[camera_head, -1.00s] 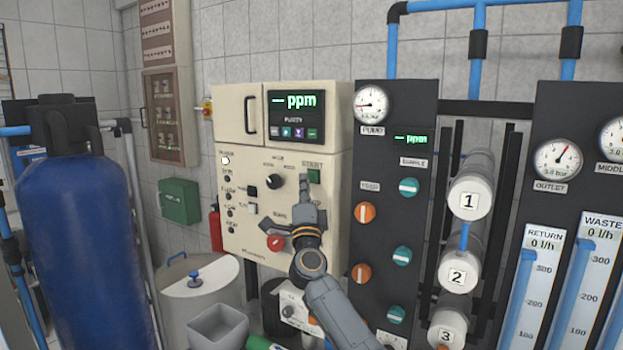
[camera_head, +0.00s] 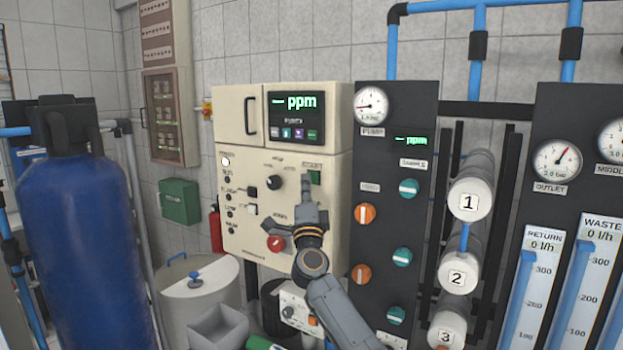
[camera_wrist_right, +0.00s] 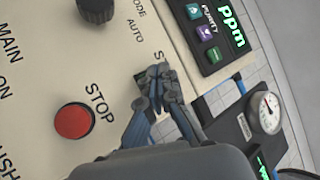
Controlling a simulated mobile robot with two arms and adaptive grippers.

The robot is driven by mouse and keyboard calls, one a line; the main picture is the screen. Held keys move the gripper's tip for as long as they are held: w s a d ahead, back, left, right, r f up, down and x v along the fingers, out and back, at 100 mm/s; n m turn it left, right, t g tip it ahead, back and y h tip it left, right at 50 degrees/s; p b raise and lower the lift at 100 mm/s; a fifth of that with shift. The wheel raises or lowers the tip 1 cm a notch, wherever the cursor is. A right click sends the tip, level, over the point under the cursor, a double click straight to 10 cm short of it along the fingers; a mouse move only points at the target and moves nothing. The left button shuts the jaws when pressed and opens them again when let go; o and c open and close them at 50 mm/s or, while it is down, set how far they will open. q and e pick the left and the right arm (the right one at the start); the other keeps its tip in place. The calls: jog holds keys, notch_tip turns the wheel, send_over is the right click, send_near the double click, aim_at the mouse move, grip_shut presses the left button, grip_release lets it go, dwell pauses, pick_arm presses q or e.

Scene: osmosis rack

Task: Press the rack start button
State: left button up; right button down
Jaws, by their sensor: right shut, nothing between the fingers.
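The green start button (camera_head: 314,177) is a small square on the upper right of the beige control panel (camera_head: 262,233), under its label. My right gripper (camera_head: 306,182) is shut and empty, its fingertips pointing up just below and left of the button in the head view. In the right wrist view the shut fingertips (camera_wrist_right: 152,72) lie over the start label and hide most of the button (camera_wrist_right: 139,103). I cannot tell whether they touch it. My left gripper is not in view.
A red stop button (camera_wrist_right: 73,121) and a black mode knob (camera_wrist_right: 95,10) sit near the fingers. A red knob (camera_head: 276,243) is lower on the panel. A dark board with valves and a pump gauge (camera_head: 371,104) stands close on the right.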

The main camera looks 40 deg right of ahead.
jog(key=shift+w+d, duration=0.25)
jog(key=shift+d, duration=0.25)
dwell(0.8)
jog(key=shift+s+a+p, duration=0.4)
jog(key=shift+a+p, duration=0.35)
jog(key=shift+a, duration=0.05)
jog(key=a+p, duration=0.1)
jog(key=s+a+p, duration=0.1)
jog(key=a, duration=0.1)
jog(key=s+a+p, duration=0.1)
jog(key=shift+a, duration=0.35)
jog(key=shift+w, duration=0.1)
dwell(0.7)
